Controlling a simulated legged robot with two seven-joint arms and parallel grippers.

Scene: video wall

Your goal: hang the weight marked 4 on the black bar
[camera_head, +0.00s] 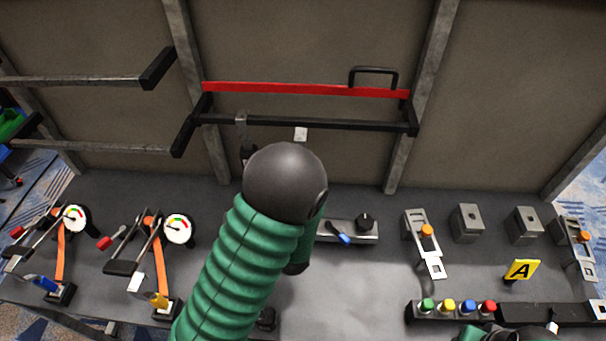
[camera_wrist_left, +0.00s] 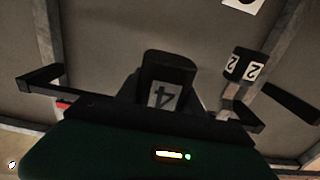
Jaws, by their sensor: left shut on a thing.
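The black bar (camera_head: 355,125) runs across the wall frame below a red bar, held by side arms. My left arm comes up from the bottom, and its dark wrist covers my left gripper in the head view. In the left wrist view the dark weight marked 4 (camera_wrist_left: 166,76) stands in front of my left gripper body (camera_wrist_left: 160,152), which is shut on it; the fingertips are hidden. I cannot tell whether the weight touches the bar. A weight marked 2 (camera_wrist_left: 243,66) hangs beside it; a metal hook (camera_head: 241,119) sits over the bar. My right gripper is not shown clearly.
The red bar (camera_head: 300,89) has a black handle (camera_head: 374,72). Two shorter bars jut out at the left. Metal posts (camera_head: 420,90) divide the wall.

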